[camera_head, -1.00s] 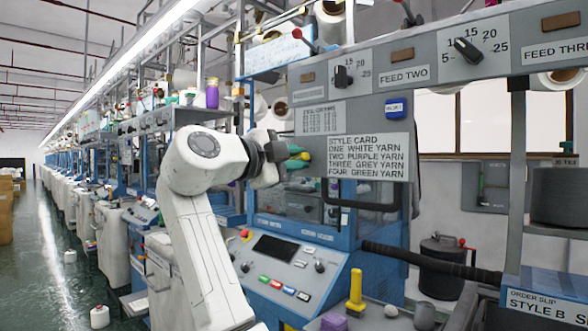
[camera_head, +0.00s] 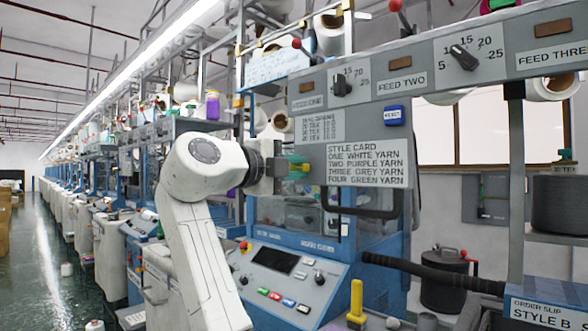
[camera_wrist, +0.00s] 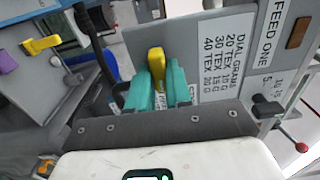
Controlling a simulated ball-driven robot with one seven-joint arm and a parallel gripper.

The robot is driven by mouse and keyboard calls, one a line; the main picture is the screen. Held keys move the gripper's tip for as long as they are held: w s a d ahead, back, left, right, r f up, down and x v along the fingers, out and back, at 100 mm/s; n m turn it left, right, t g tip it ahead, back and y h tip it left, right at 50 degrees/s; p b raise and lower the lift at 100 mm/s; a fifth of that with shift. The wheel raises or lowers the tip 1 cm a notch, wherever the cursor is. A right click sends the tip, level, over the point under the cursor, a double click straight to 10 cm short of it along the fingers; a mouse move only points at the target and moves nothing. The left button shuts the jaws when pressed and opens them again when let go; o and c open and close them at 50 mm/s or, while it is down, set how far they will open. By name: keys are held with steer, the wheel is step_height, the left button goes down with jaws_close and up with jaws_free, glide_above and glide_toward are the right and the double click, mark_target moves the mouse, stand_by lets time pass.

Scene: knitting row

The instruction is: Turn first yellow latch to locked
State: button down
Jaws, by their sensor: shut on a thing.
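My gripper (camera_head: 292,168) has teal fingers and reaches to the left edge of the style card (camera_head: 367,165) on the grey machine panel. In the wrist view, my gripper (camera_wrist: 158,88) is shut on a yellow latch (camera_wrist: 156,60), whose rounded end stands out beyond the fingertips. The lower part of this latch is hidden between the fingers. A second yellow latch (camera_head: 356,300) stands upright on a grey base at the lower right, and it also shows in the wrist view (camera_wrist: 42,45). I cannot read a locked mark by either latch.
A black bar handle (camera_head: 362,205) juts out below the style card. A control panel (camera_head: 285,275) with buttons is below the gripper. Feed dials (camera_head: 342,84) line the beam above. A black hose (camera_head: 430,272) runs to the right. The aisle floor (camera_head: 50,270) at left is open.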

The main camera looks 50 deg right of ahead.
steer(key=shift+f, duration=0.1)
steer(key=c, duration=1.1)
jaws_free()
steer(key=shift+a, duration=0.1)
steer(key=a, duration=1)
steer(key=shift+s+a+b, duration=0.15)
steer(key=shift+a+b, duration=0.15)
steer(key=shift+a, duration=0.05)
